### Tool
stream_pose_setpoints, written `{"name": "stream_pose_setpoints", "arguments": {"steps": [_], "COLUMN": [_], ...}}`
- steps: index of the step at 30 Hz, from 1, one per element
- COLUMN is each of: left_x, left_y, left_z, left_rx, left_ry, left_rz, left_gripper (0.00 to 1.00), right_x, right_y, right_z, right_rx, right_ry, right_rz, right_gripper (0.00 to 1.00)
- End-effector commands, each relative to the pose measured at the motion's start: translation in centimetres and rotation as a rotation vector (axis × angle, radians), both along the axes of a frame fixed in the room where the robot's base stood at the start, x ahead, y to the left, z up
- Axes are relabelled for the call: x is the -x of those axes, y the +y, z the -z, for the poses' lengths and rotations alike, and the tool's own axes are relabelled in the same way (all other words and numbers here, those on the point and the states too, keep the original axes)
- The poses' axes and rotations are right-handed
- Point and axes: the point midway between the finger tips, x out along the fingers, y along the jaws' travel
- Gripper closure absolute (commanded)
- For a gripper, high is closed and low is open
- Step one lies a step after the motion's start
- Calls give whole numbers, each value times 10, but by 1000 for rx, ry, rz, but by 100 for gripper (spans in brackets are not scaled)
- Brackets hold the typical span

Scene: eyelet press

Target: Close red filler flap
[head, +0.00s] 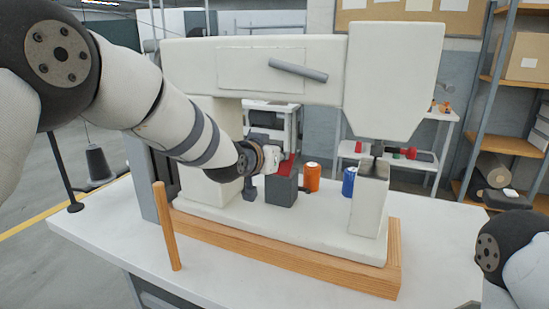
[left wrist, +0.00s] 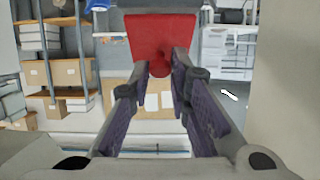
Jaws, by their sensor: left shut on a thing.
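The red filler flap (head: 286,166) shows as a small red patch above a dark grey block (head: 281,190) on the white press (head: 250,70). My left gripper (head: 274,158) is at the flap from the left, partly hiding it. In the left wrist view the flap (left wrist: 160,35) is a broad red plate narrowing to a rounded end, and the left gripper (left wrist: 164,68) has its fingertips on either side of that end, shut on it. The flap's hinge is not clear. My right gripper is out of view; only part of my right arm shows at the lower right.
An orange cylinder (head: 312,177) and a blue cylinder (head: 349,181) stand right of the block. The press sits on a wooden base (head: 290,262) on a white table (head: 90,232). An upright wooden rod (head: 166,227) stands at front left. The table's right front is clear.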

Motion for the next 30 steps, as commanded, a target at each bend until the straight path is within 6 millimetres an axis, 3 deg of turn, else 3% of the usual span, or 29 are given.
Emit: {"name": "stream_pose_setpoints", "arguments": {"steps": [12, 30], "left_x": [-14, -16], "left_y": [-4, -5], "left_z": [4, 1], "left_rx": [-70, -90], "left_ry": [223, 276], "left_rz": [0, 0], "left_gripper": [100, 100], "right_x": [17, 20], "right_y": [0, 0], "right_z": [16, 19], "right_rx": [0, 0], "right_ry": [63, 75], "right_rz": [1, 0], "right_gripper": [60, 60]}}
